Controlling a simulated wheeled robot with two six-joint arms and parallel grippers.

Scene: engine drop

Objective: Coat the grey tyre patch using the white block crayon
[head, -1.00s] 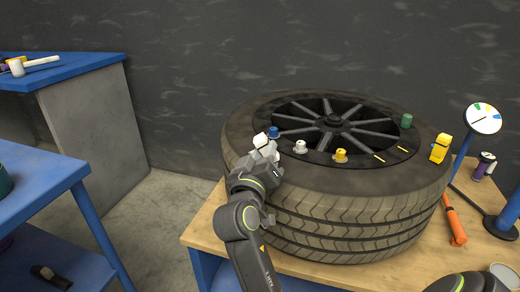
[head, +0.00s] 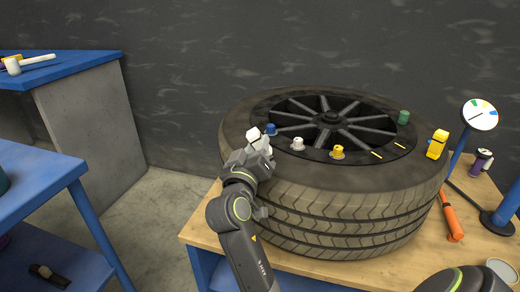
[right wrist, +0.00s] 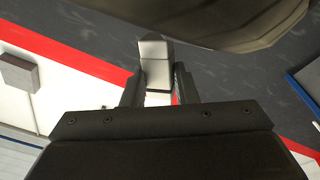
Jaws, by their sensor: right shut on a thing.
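My right gripper (head: 260,150) is at the left rim of the big black tyre (head: 340,210), which lies flat on a wooden-topped bench. It is shut on the white block crayon (head: 253,134), whose pale end sticks out past the fingers beside the tyre's upper sidewall. In the right wrist view the crayon (right wrist: 155,62) stands between the two dark fingers, close to the tyre's dark underside or edge (right wrist: 220,20). I cannot tell whether the crayon touches the tyre. I cannot make out a grey patch on the rubber; the gripper hides part of the sidewall. My left gripper is not in view.
Blue (head: 270,129), grey (head: 298,144), yellow (head: 337,152) and green (head: 403,117) caps stand around the wheel's rim. A yellow block (head: 437,144) is on the tyre's right. An orange-handled tool (head: 452,220) and a gauge (head: 480,115) are right of it. Blue tables stand left.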

